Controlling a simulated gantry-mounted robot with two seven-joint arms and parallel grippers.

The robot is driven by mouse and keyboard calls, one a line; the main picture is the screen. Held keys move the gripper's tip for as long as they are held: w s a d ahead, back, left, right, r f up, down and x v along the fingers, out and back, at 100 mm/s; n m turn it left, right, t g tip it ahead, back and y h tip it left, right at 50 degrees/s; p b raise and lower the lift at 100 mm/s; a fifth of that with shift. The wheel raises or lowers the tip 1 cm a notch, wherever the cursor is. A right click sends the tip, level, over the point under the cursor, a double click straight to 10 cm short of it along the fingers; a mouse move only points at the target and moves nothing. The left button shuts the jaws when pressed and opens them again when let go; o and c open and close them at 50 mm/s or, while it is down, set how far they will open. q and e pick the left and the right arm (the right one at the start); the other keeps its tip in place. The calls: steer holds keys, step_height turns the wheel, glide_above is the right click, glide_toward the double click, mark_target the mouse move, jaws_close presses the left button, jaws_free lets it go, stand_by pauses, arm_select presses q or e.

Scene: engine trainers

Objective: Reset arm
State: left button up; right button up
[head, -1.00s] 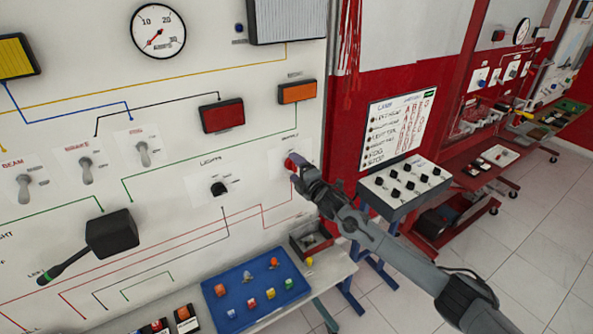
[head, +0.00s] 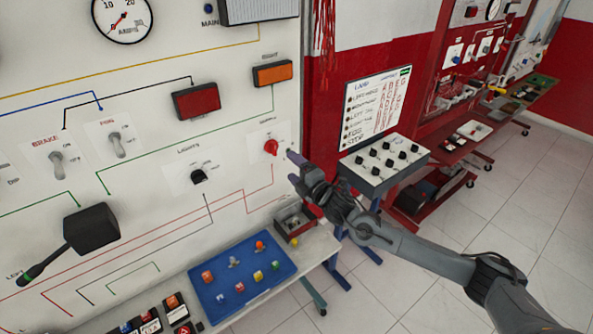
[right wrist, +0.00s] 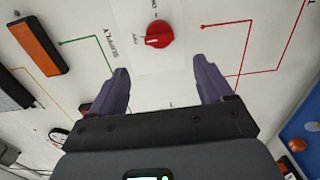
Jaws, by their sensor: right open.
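My right gripper (head: 291,168) is open and empty, just right of the red supply knob (head: 271,147) on the white wall panel. In the right wrist view the two purple-grey fingers (right wrist: 165,85) stand wide apart, and the red knob (right wrist: 159,34) shows ahead of them, in the gap and apart from both. My right arm reaches in from the lower right in the head view. My left gripper is in neither view now.
The panel holds a black lights knob (head: 198,177), toggle switches (head: 117,144), and red (head: 196,101) and orange (head: 272,74) lamps. Below is a bench with a blue tray (head: 245,279) of small parts. A switch box (head: 384,163) stands right. Open floor lies at the right.

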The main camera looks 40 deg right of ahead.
steer(key=shift+s, duration=0.4)
